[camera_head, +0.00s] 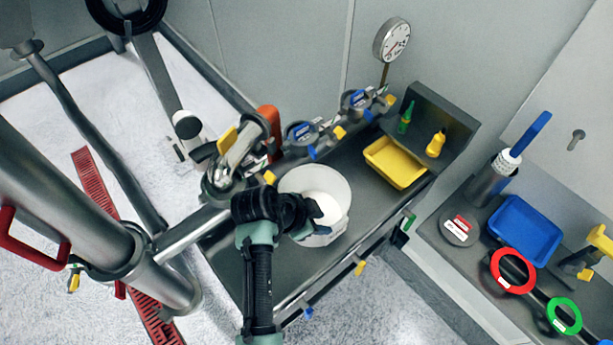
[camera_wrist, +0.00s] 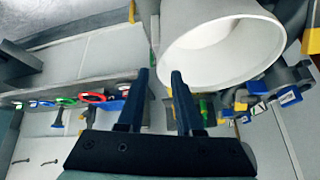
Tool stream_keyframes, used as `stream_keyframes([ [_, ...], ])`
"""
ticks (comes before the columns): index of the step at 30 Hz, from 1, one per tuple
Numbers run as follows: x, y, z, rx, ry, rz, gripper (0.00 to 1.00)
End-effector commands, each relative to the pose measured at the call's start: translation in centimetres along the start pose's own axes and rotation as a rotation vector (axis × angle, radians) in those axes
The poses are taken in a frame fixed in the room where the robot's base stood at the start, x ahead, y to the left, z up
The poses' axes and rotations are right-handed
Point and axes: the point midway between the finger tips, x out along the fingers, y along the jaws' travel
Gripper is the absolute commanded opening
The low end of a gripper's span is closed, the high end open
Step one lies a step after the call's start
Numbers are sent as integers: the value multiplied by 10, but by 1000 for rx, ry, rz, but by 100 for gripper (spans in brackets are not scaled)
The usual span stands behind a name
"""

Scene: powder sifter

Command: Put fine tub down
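The white round tub (camera_head: 313,180), which I take for the fine tub, is over the grey bench in the head view, with its mouth facing up. Its bottom is hard to see, so I cannot tell whether it touches the bench. My gripper (camera_head: 318,214) is at its near side and covers part of it. In the wrist view the tub (camera_wrist: 222,48) fills the upper right. My gripper (camera_wrist: 160,74) has its two dark fingers apart, with a clear gap between them. The right fingertip overlaps the tub's edge; I cannot tell whether it touches.
A yellow tray (camera_head: 395,163) stands on the bench's right part, near green and yellow bottles. Clamps and valves line the bench's back left. A second bench at right holds a blue tray (camera_head: 524,231), a red ring (camera_head: 512,271) and a green ring (camera_head: 564,316).

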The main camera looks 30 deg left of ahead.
Motion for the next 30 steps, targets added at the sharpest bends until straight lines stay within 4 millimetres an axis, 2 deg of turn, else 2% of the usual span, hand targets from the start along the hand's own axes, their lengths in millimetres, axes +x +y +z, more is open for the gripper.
stream_keyframes([
  [6,-42,-1,1,0,1,-5,35],
  [12,-68,-1,1,-2,0,-3,35],
  [23,-76,0,0,-1,0,-3,35],
  [26,-81,-10,-16,-1,13,-54,35],
  [29,-100,-35,-63,-12,72,-200,35],
  [30,-114,-47,-91,-22,116,-279,35],
])
